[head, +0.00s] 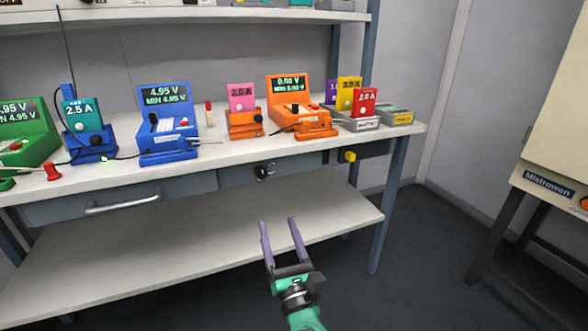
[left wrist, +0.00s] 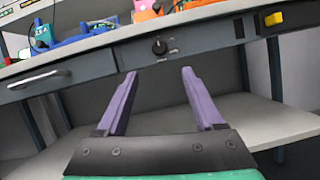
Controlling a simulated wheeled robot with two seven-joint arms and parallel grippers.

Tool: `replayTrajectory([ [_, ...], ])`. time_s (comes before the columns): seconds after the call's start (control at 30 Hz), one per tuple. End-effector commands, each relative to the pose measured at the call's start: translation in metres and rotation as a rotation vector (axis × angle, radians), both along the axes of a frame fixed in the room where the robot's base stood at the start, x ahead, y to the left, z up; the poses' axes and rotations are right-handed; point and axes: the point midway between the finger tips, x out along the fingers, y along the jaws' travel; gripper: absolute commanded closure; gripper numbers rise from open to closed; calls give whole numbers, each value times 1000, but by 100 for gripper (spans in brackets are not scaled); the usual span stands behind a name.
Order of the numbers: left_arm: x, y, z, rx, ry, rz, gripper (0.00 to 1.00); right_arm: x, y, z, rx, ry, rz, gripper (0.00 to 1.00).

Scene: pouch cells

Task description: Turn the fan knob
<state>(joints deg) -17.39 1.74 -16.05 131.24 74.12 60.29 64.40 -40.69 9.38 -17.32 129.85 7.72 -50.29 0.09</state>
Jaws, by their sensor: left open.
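A round black knob (head: 264,171) sits on the grey front panel under the bench top. It also shows in the left wrist view (left wrist: 159,46), with small markings beside it too small to read. I take it for the fan knob. My left gripper (head: 278,221) has two purple fingers, apart and empty. In the head view it is below the knob, fingers pointing up toward the panel. In the left wrist view the knob appears just beyond and between the fingertips, not touched. My right gripper is in neither view.
A yellow switch (head: 349,156) is right of the knob, and a drawer handle (head: 122,202) is left. Testers and coloured pouch cells stand on the bench top (head: 215,156). A lower shelf (head: 190,250) lies below. A cabinet (head: 555,150) stands at right.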

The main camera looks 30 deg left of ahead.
Motion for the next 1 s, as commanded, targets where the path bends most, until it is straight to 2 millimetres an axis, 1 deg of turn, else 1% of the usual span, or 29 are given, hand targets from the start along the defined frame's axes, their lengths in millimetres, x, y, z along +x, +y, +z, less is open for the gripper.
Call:
replayTrajectory([
  [0.17,23,30,18,5,-6,3,31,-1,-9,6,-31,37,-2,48],
  [0.3,46,58,34,6,-7,1,31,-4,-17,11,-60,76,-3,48],
  [0.4,60,76,43,7,-6,0,31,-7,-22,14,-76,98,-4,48],
  [0.5,71,89,48,8,-3,0,31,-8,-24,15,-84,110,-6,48],
  [0.63,78,97,52,5,-3,-1,31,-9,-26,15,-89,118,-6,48],
  [0.87,78,98,52,5,-3,-1,31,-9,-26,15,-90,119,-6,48],
  [0.97,78,98,52,5,-3,-1,65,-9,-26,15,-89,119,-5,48],
  [1.0,78,98,52,5,-3,-1,80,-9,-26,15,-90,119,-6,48],
])
